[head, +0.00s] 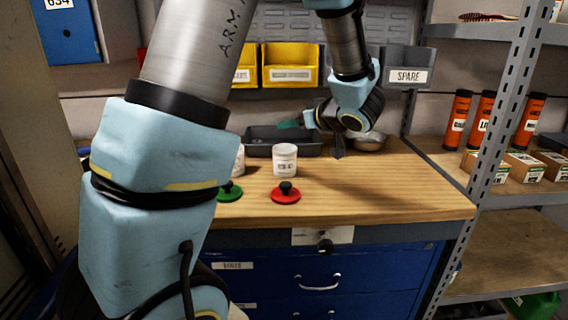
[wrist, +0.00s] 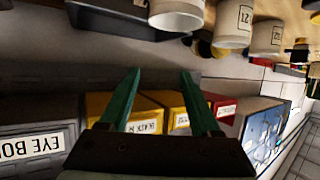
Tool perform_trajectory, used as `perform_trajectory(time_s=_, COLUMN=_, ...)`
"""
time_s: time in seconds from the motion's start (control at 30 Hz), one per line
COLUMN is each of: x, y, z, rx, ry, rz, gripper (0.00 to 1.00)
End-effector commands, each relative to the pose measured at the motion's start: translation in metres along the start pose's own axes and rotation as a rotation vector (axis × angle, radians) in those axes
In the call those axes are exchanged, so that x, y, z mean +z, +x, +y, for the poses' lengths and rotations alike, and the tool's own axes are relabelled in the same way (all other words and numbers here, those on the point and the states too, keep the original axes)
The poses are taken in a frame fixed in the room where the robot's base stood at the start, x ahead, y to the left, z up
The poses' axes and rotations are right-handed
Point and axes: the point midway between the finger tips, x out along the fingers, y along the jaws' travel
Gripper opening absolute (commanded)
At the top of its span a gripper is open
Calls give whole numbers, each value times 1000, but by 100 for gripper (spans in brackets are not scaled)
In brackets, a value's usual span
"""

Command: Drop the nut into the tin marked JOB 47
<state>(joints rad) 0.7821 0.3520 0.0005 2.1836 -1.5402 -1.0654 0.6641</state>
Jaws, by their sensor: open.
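My gripper (head: 287,124) is raised over the back of the bench, its green fingers pointing left above the dark tray. In the wrist view its fingers (wrist: 158,72) stand apart with nothing between them. A white tin (head: 284,162) stands upright on the bench, in front of and below my gripper; its label is too small to read surely. A second white tin (head: 240,161) is mostly hidden behind my arm. I cannot make out a nut in either view.
A dark tray (head: 258,148) lies at the bench's back. A red lid (head: 286,196) and a green lid (head: 229,194), both with black knobs, lie near the front edge. Yellow bins (head: 291,74) and a grey SPARE bin (head: 407,77) line the wall. Shelving (head: 497,140) stands right.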

Motion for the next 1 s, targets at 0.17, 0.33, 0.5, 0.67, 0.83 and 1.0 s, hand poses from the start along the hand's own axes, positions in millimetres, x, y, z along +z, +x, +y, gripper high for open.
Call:
perform_trajectory(time_s=0.17, x=0, y=0, z=0, rx=0, ry=0, rz=0, gripper=64)
perform_trajectory(time_s=0.33, x=0, y=-10, z=1, rx=3, ry=0, rz=1, gripper=64)
perform_trajectory(time_s=0.5, x=0, y=-40, z=2, rx=6, ry=-2, rz=1, gripper=64)
perform_trajectory(time_s=0.67, x=1, y=-72, z=1, rx=5, ry=-2, rz=1, gripper=64)
perform_trajectory(time_s=0.83, x=0, y=-97, z=1, rx=3, ry=-1, rz=1, gripper=64)
perform_trajectory(time_s=1.0, x=0, y=-107, z=0, rx=1, ry=0, rz=0, gripper=64)
